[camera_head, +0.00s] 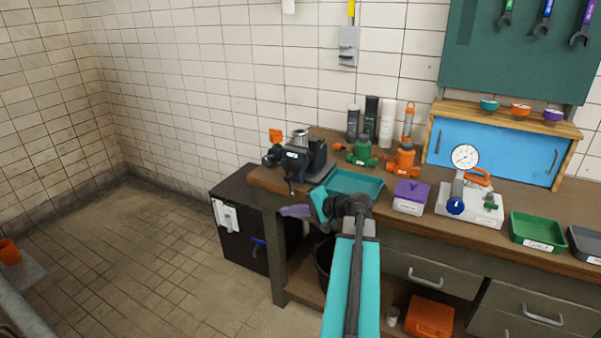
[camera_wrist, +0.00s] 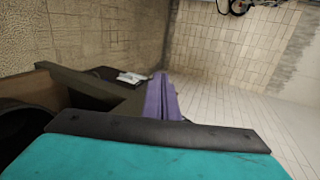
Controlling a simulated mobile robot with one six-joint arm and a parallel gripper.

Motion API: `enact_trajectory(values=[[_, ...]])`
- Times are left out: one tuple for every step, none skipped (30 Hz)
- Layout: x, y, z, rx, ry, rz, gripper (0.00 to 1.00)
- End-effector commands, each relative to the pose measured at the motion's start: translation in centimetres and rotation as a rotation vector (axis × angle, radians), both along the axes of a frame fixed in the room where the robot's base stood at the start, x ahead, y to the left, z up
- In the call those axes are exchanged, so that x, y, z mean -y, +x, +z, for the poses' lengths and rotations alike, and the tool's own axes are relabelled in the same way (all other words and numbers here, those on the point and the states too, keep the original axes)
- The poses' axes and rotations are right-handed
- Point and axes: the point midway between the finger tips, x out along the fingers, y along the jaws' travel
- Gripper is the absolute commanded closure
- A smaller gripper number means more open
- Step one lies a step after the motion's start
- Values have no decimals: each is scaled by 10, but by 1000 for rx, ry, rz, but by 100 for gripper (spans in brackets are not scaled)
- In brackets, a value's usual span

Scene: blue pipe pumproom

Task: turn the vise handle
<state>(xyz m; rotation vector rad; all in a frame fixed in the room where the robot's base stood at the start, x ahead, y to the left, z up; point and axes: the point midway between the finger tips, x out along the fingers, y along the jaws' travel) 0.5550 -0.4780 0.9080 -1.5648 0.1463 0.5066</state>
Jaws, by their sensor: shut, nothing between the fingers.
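The dark vise (camera_head: 290,158) is mounted at the left end of the workbench, with a label on its side and a round metal part behind its top. A thin dark part hangs below its front over the bench edge; I cannot tell if this is the handle. My gripper (camera_head: 282,211), with purple fingers, is in front of and below the vise, apart from it. The fingers (camera_wrist: 160,97) are shut and empty in the wrist view, where the vise does not show.
A teal tray (camera_head: 371,184), a purple box (camera_head: 411,192) and a gauge unit (camera_head: 470,212) stand on the bench (camera_head: 400,230). A black cabinet (camera_head: 240,222) stands at the bench's left end.

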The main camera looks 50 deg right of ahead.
Motion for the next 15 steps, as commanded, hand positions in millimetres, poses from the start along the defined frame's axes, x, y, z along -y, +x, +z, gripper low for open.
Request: enact_trajectory(values=[[20,-12,18,37,-4,-35,100],[29,-17,29,58,-6,-51,100],[41,-26,43,84,-7,-71,100],[49,-32,53,105,-8,-87,100],[56,-38,63,122,-10,-100,100],[65,-46,75,146,-13,-116,100],[71,-52,84,162,-15,-126,100],[76,-57,91,176,-16,-137,100],[82,-63,100,192,-18,-148,100],[85,-67,106,203,-19,-154,100],[89,-71,111,213,-21,-160,100],[92,-75,116,222,-23,-166,100],[93,-77,119,228,-23,-170,100],[95,-78,122,233,-23,-173,100],[96,-80,124,237,-24,-175,100]])
